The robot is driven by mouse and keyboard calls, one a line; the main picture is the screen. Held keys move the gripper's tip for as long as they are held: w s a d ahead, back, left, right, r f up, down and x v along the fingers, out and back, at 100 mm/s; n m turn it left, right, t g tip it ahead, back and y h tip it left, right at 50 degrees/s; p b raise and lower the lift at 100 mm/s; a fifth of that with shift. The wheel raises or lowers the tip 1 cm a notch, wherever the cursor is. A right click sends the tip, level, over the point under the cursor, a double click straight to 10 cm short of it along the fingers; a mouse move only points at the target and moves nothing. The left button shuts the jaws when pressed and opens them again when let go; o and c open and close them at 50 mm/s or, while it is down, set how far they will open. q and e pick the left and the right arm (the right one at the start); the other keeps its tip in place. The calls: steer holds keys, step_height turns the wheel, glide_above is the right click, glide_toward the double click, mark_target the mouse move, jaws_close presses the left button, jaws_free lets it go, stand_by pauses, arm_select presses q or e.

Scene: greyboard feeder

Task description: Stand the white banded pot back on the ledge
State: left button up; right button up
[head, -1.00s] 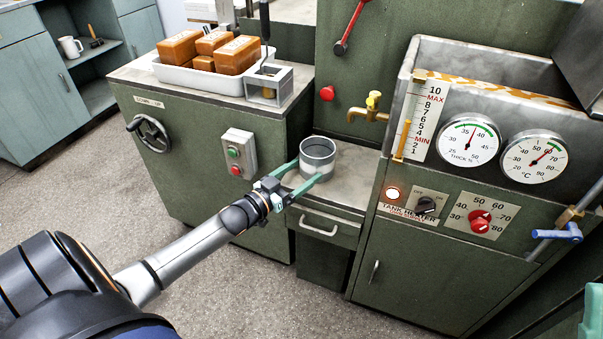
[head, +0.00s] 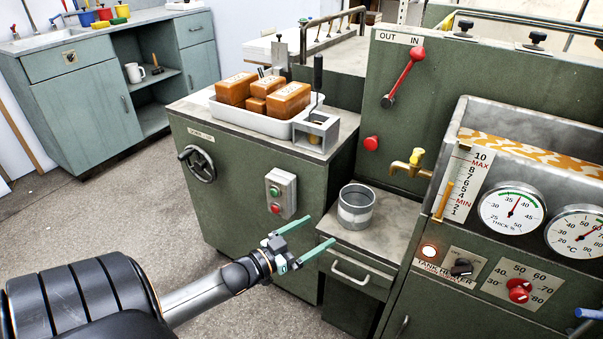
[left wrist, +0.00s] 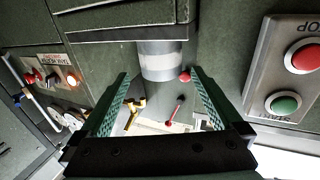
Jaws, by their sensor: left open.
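The white banded pot (head: 356,208) stands upright on the grey ledge (head: 398,222) below the brass tap. It is a grey, open-topped can with a pale band round its side. My left gripper (head: 319,233) is open and empty, to the left of the pot and in front of it, apart from it. In the left wrist view the pot (left wrist: 161,62) shows beyond the open fingers (left wrist: 160,78), its pale band facing me. My right gripper is not in view.
The brass tap (head: 410,166) sticks out above the ledge. A switch box (head: 281,193) is on the cabinet side behind my left gripper. A drawer handle (head: 349,278) is below the ledge. A white tray (head: 248,122) of brown blocks stands on the left cabinet.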

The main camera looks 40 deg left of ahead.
arm_select(q)
steer(key=s+d+r+m+t+h, duration=0.1)
steer(key=s+d+r+m+h, duration=0.25)
steer(key=d+r, duration=0.5)
steer(key=s+d+r+m+t+h, duration=0.2)
steer(key=s+d+r+m+h, duration=0.15)
steer(key=d+r, duration=0.55)
steer(key=s+d+r+m+h, duration=0.2)
steer(key=s+d+r, duration=0.1)
steer(key=r, duration=0.4)
steer(key=s+d+r+m+t+h, duration=0.1)
steer(key=s+d+r+m+h, duration=0.1)
steer(key=r, duration=0.6)
steer(key=s+d+h, duration=0.1)
steer(key=s+d, duration=0.1)
steer(key=shift+s+d+h, duration=0.3)
steer(key=shift+s, duration=0.1)
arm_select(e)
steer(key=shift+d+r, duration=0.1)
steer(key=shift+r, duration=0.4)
